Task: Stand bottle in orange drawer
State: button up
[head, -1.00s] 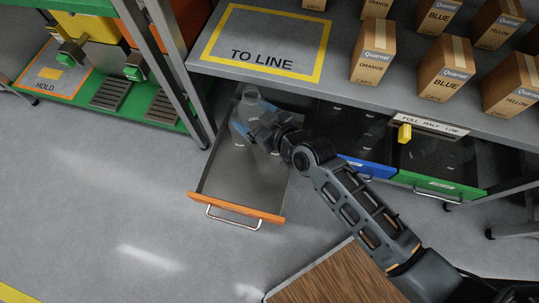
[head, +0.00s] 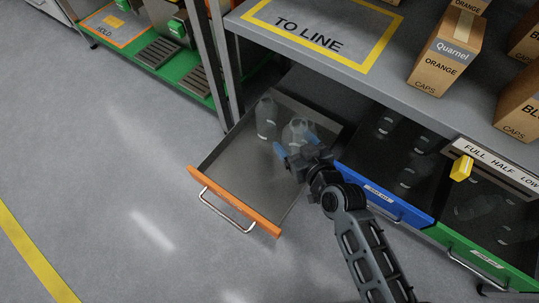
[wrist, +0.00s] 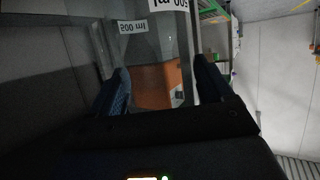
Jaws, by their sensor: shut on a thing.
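The orange drawer (head: 232,206) is pulled out under the bench, its orange front towards me. A clear bottle (head: 266,118) stands upright inside it, towards the back. My gripper (head: 295,142), with blue fingers, is low over the drawer's right side, shut on a second clear bottle (head: 297,129). The held bottle looks upright, just right of the standing one. I cannot tell whether its base touches the drawer floor. In the wrist view the held bottle (wrist: 165,35) is between the fingers, with upside-down 500 ml lettering; a second 500 ml label (wrist: 132,27) shows beside it.
The blue drawer (head: 383,203) and green drawer (head: 487,262) stand to the right, with clear bottles inside. The bench top (head: 376,70) with caps boxes (head: 447,55) overhangs the drawers' back. A bench leg (head: 217,70) stands at left. The floor left of the orange drawer is clear.

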jog(key=w+a+f+b, duration=0.1)
jog(key=w+a+f, duration=0.1)
jog(key=a+f, duration=0.3)
jog(key=shift+w+a+f, duration=0.15)
jog(key=shift+a+f, duration=0.05)
jog(key=shift+a, duration=1.55)
jog(key=shift+f+b, duration=1.75)
jog(key=shift+f, duration=0.2)
jog(key=shift+f, duration=0.1)
jog(key=shift+f+b, duration=0.35)
jog(key=shift+b, duration=0.1)
jog(key=shift+f, duration=0.2)
jog(key=o, duration=1)
jog(key=shift+c, duration=0.2)
